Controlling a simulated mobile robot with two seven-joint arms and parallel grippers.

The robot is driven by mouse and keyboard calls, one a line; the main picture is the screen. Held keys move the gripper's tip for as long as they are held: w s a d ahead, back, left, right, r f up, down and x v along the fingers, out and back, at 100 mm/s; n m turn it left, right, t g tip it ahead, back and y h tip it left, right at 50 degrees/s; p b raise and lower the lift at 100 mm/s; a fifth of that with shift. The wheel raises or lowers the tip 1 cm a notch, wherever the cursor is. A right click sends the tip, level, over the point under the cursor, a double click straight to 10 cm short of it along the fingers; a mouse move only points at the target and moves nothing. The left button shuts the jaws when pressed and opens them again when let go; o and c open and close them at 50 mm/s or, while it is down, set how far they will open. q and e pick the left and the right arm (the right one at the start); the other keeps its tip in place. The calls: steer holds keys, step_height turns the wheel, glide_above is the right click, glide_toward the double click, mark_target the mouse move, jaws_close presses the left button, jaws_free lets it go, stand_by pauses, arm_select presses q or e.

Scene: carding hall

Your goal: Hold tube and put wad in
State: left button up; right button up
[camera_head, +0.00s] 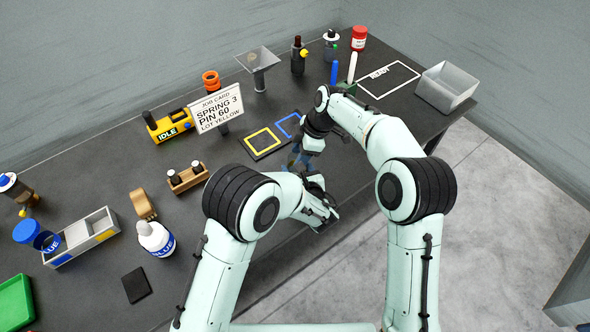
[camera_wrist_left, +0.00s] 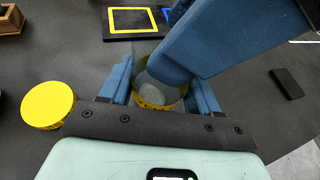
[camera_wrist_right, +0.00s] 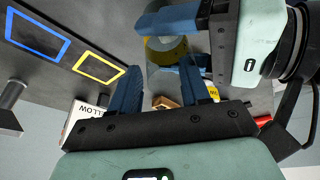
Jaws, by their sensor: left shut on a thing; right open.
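A clear tube with a yellow band (camera_wrist_left: 172,104) stands between the blue fingers of my left gripper (camera_wrist_left: 160,92), which is shut on it. A pale grey rounded mass, perhaps the wad (camera_wrist_left: 154,91), shows inside its mouth. The tube also shows in the right wrist view (camera_wrist_right: 166,55). My right gripper (camera_wrist_right: 157,90) is open, its fingers close to the tube; one finger crosses over the tube's mouth in the left wrist view. Nothing is clearly seen between its fingers. In the head view my arms mostly hide the tube, near my right gripper (camera_head: 303,156).
A dark mat with yellow and blue squares (camera_head: 268,143) lies just behind the grippers. A yellow round lid (camera_wrist_left: 47,105) is left of the tube.

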arm_select(q)
steer(key=shift+a+f, duration=0.55)
arm_select(e)
steer(key=shift+s+d+f+g, duration=0.15)
steer(key=shift+s+f, duration=0.15)
steer(key=shift+f, duration=0.25)
steer(key=shift+s+d+f+g, duration=0.15)
steer(key=shift+s+f, duration=0.15)
steer(key=shift+f, duration=0.2)
arm_select(q)
steer(key=shift+w, duration=0.1)
steer(key=shift+w+d, duration=0.1)
steer(key=shift+w, duration=0.15)
steer(key=shift+d+r, duration=0.1)
arm_select(e)
steer(key=a+v, duration=0.1)
steer(key=v, duration=1.2)
steer(key=shift+r, duration=0.55)
steer(key=shift+w, duration=0.1)
arm_select(q)
steer(key=o, duration=1.6)
steer(key=shift+r, duration=0.1)
